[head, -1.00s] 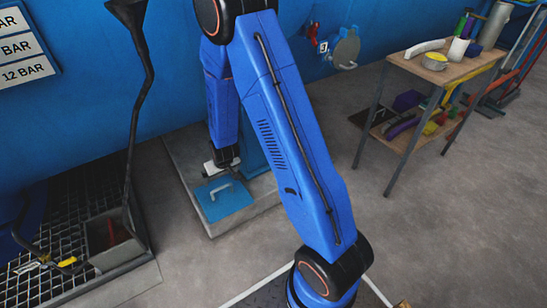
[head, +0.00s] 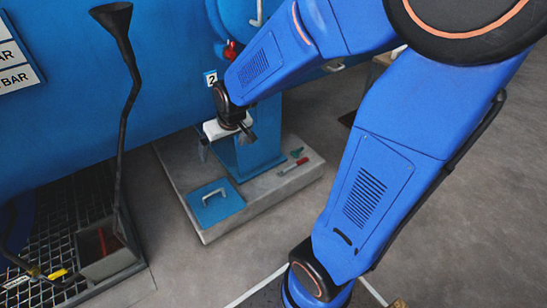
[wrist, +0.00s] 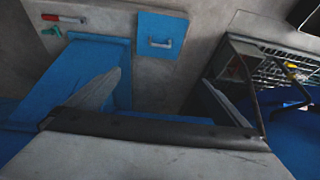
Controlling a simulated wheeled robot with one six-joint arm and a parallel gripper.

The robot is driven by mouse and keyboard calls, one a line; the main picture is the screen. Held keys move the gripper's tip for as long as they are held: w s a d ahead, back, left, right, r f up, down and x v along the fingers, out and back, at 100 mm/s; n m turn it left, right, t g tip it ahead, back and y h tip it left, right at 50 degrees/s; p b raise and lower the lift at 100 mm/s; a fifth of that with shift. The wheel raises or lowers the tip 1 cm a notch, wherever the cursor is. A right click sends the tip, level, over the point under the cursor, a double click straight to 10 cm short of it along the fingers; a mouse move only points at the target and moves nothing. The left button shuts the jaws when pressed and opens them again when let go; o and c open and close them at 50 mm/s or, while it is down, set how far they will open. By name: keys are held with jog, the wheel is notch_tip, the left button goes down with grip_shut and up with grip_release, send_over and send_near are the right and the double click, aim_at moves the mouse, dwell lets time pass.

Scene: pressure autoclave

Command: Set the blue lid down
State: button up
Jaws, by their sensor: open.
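The blue lid (head: 228,205), a flat square plate with a pale grey handle, lies flat on the concrete plinth (head: 218,231) near its front left corner. It also shows in the wrist view (wrist: 150,51), at the top centre, with its handle upward. My gripper (head: 227,148) is open and empty, held above and behind the lid in front of the blue pedestal. Its two spread fingers show in the wrist view (wrist: 164,98), apart from the lid. Nothing covers the lid.
A red-handled tool (head: 293,166) and a small green item (head: 296,152) lie on the plinth right of the pedestal (head: 248,158). A black funnel pipe (head: 127,110) rises at left beside a floor grating (head: 50,222). The floor right of the plinth is clear.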

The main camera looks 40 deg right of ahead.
jog(key=s+d+r, duration=0.1)
jog(key=s+r, duration=0.4)
jog(key=s, duration=0.6)
jog(key=s+d+r, duration=0.2)
jog(key=s+r, duration=0.4)
jog(key=s, duration=0.5)
jog(key=shift+s+d+r+h, duration=0.2)
jog(key=shift+s+d+h, duration=0.1)
jog(key=shift+h, duration=0.1)
jog(key=shift+c, duration=0.3)
